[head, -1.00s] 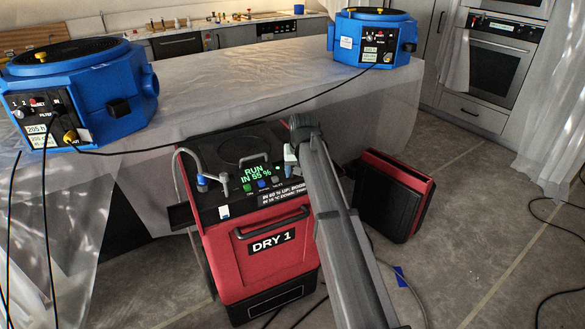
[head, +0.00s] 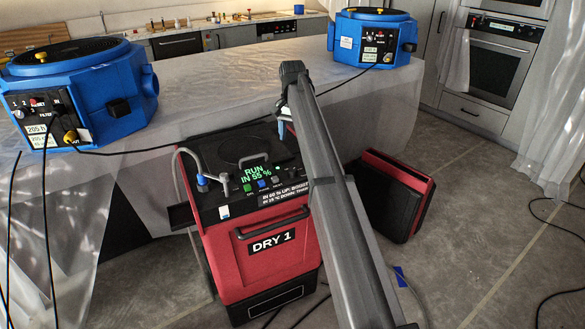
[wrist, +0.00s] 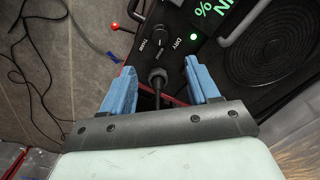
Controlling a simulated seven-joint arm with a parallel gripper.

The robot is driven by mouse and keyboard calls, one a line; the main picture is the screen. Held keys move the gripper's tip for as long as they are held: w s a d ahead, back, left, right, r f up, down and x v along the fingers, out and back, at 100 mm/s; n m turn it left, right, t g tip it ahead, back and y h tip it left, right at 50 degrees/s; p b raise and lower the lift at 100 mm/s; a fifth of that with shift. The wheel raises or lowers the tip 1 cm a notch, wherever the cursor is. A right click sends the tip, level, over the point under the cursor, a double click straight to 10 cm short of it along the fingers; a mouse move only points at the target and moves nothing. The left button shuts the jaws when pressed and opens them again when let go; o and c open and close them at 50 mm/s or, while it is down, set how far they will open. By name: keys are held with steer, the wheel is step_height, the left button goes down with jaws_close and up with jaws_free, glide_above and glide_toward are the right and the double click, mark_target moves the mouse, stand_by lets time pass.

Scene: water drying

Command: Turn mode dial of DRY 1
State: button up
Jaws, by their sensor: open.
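DRY 1 (head: 240,262) is a red and black dryer with a green display reading RUN IN 55 % in the head view. My arm covers the right part of its top panel there. In the wrist view the dark mode dial (wrist: 161,48) sits between its printed labels, one reading DRY, just beyond my fingertips. My gripper (wrist: 160,78) is open, with its two blue fingers apart and nothing held. A black round fitting with a stem shows between the fingers; I cannot tell whether they touch it. In the head view my gripper (head: 283,126) is above the panel's back edge, mostly hidden by my arm.
A red and black case (head: 395,195) stands right of the dryer. Blue machines (head: 75,85) sit on the covered counter (head: 230,95). Cables cross the floor.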

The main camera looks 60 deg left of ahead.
mark_target(293, 169)
step_height(293, 169, down, 13)
steer(key=shift+f, duration=0.15)
stand_by(0.4)
steer(key=c, duration=1)
steer(key=shift+c, duration=0.2)
steer(key=shift+n, duration=0.4)
steer(key=n, duration=0.5)
steer(key=shift+n, duration=0.3)
steer(key=n, duration=0.5)
steer(key=shift+n, duration=0.3)
